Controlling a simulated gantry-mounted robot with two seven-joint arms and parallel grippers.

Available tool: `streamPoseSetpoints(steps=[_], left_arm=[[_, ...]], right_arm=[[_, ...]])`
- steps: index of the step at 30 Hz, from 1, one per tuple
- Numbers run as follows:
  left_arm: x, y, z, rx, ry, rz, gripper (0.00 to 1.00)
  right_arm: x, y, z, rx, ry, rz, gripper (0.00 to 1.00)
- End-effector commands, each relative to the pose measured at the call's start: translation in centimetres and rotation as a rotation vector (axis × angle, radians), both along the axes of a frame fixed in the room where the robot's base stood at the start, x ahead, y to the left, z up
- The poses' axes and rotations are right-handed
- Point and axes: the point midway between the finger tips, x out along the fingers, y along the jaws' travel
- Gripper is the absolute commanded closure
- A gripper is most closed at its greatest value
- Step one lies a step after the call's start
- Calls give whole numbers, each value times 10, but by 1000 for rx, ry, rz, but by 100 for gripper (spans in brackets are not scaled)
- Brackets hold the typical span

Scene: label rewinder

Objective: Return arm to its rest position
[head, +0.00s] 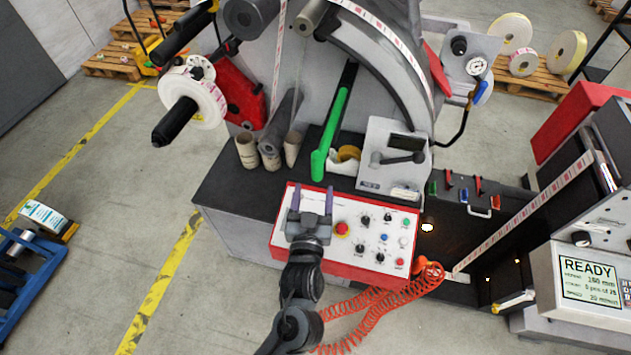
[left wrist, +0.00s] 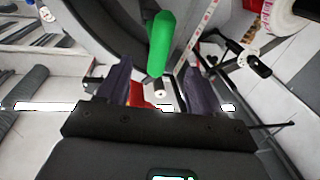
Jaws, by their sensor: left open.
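My left gripper (head: 312,196) is open and empty over the left part of the red-edged control panel (head: 372,222), its fingers pointing toward the machine. A dark lever with a long green handle (head: 331,135) slants down the rewinder's front, its lower end a little beyond my fingertips. In the left wrist view the green handle (left wrist: 161,42) appears ahead, above the gap between the two dark fingers (left wrist: 156,82), and not between them. The exact distance is hard to tell. My right gripper is out of view.
Cardboard cores (head: 247,151) stand on the dark ledge left of the handle. A grey box with a crank (head: 395,158) stands to its right. A coiled red hose (head: 372,310) hangs below the panel. A label roll (head: 195,92) sits on a spindle at left.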

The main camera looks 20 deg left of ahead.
Motion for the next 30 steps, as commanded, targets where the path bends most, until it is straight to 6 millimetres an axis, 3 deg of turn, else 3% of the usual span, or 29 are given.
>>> streamPoseSetpoints(steps=[6, 11, 14, 17, 19, 24, 30], left_arm=[[-19, -6, -1, 0, 1, -2, 34], [-30, -5, -6, 9, 32, -2, 34], [-45, 13, -14, 43, 79, 13, 34], [-66, 42, -11, 93, 135, 0, 34], [-80, 53, -16, 98, 230, -65, 34], [-117, 60, -31, 71, 507, -238, 34], [-175, 61, -46, 41, 867, -367, 34]], right_arm=[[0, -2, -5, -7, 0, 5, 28], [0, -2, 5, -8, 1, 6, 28], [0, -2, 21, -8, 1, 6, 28], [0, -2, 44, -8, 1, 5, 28], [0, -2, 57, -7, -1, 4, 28], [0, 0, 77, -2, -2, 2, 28], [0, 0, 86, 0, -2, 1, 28]])
